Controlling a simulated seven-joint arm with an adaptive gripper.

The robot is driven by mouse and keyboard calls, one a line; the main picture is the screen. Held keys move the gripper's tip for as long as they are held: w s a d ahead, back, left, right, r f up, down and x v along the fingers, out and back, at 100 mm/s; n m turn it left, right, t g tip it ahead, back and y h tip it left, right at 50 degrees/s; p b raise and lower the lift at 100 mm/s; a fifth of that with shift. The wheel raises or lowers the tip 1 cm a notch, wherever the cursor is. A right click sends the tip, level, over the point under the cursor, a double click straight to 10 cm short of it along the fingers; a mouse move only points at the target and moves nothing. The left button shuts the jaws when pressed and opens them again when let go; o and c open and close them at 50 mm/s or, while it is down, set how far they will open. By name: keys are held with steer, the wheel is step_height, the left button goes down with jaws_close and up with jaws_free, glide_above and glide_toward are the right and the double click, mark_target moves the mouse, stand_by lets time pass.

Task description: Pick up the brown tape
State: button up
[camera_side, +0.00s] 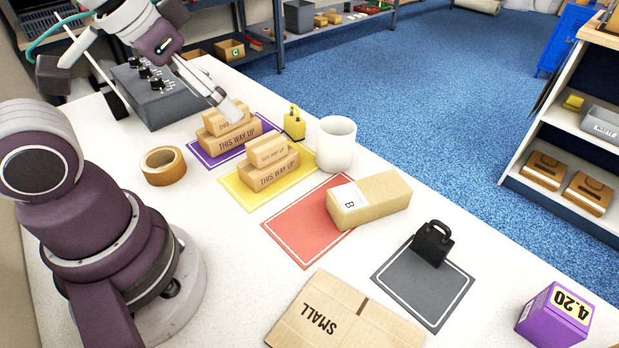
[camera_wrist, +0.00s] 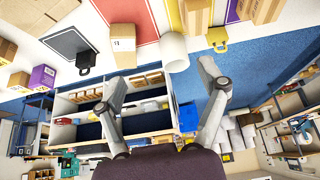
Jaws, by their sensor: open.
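The brown tape (camera_side: 163,165) is a roll lying flat on the white bench, with its open core facing up, in the side view. It stands alone, between my arm's base and the purple mat. It does not show in the wrist view. My gripper (camera_side: 175,105) is above the bench beyond the tape, near the grey knob box and the stacked cartons. In the wrist view my gripper (camera_wrist: 163,78) has its two fingers spread wide with nothing between them. The gripper is apart from the tape.
Stacked cartons stand on the purple mat (camera_side: 194,148) and yellow mat (camera_side: 233,188). A grey knob box (camera_side: 160,105), yellow padlock (camera_side: 294,124), white mug (camera_side: 336,147), B carton (camera_side: 375,197) and black padlock (camera_side: 432,243) stand around. Bench is bare beside the tape.

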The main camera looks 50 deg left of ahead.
steer(key=o, duration=0.4)
steer(key=shift+c, duration=0.2)
steer(key=n+g+y, duration=0.1)
steer(key=n+g, duration=0.4)
steer(key=n, duration=1.2)
glide_toward(161, 161)
steer(key=shift+n+g, duration=0.3)
steer(key=shift+n, duration=0.2)
steer(key=f, duration=0.2)
steer(key=d+f, duration=0.1)
steer(key=f, duration=0.2)
steer(key=d+f, duration=0.1)
steer(key=f, duration=0.1)
steer(key=shift+w+f, duration=0.15)
steer(key=shift+f, duration=0.25)
